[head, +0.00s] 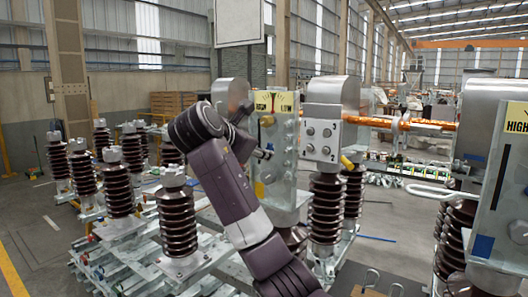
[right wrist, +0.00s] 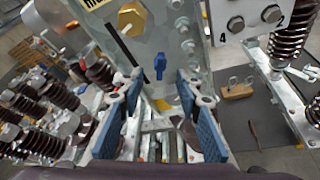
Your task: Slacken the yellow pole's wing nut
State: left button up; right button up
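A pale, glassy upright plate (head: 283,165) with a yellow HIGH/LOW label (head: 275,103) stands in the middle of the head view. In the right wrist view, a blue wing-shaped knob (right wrist: 160,66) is on this plate (right wrist: 207,62), below a gold hex nut (right wrist: 132,19). I cannot tell which pole the knob belongs to. My right gripper (head: 266,153) is at the plate's face in the head view. In the right wrist view, my right gripper (right wrist: 160,88) is open, its blue-padded fingers either side of and below the knob, apparently holding nothing. My left gripper is out of view.
A grey bolted block (head: 321,138) is right of the plate. Another labelled plate (head: 510,190) stands at the far right. Brown ribbed insulators (head: 177,220) stand on metal frames at left. A wooden block with metal loops (right wrist: 236,91) is on the dark surface at right.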

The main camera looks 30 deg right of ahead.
jog(key=v, duration=0.8)
dwell(1.9)
